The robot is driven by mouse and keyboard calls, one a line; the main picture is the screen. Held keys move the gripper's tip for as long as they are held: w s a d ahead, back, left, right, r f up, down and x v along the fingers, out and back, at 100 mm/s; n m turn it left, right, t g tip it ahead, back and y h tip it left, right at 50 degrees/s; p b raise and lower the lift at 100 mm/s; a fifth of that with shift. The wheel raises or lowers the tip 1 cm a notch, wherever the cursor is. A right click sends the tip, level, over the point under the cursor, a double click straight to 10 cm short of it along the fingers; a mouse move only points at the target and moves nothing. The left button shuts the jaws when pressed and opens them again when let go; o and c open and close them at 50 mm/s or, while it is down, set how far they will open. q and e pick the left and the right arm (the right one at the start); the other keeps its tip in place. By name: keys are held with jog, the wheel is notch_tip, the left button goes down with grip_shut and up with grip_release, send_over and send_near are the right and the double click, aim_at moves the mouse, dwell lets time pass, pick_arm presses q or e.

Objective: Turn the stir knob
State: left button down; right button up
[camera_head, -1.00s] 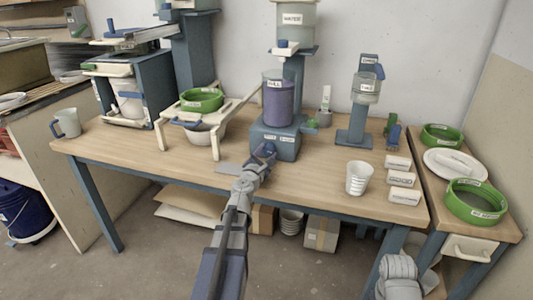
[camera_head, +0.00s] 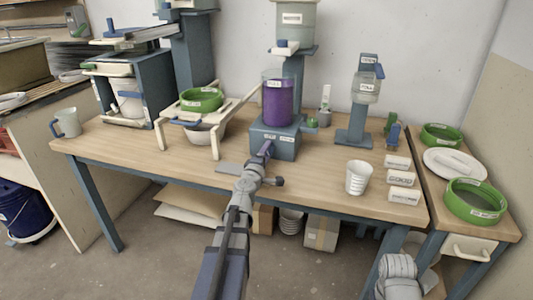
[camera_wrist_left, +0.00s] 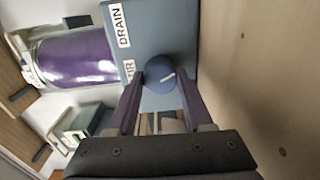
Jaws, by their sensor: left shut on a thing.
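The stir knob (camera_wrist_left: 161,82) is a round blue knob with a pale mark, on the front of a blue-grey base box (camera_head: 285,141). My left gripper (camera_head: 265,150) reaches this front; in the left wrist view its purple fingers (camera_wrist_left: 160,92) are shut on the knob from both sides. Beside the knob is a partly covered label ending in "IR", and further along a DRAIN label (camera_wrist_left: 119,24). A clear vessel of vivid purple liquid (camera_head: 279,103) stands on the box. In the head view my gripper hides the knob.
A white cup (camera_head: 358,178) and several labelled blocks (camera_head: 402,179) stand right of the box. A white frame holding a green sieve (camera_head: 202,100) over a bowl stands to its left. A water tank (camera_head: 296,19) is above. The table front between is mostly clear.

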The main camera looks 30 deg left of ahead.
pick_arm(q)
jog(key=shift+d+m, duration=0.1)
jog(key=shift+m, duration=1.5)
jog(key=shift+c, duration=1.5)
grip_release()
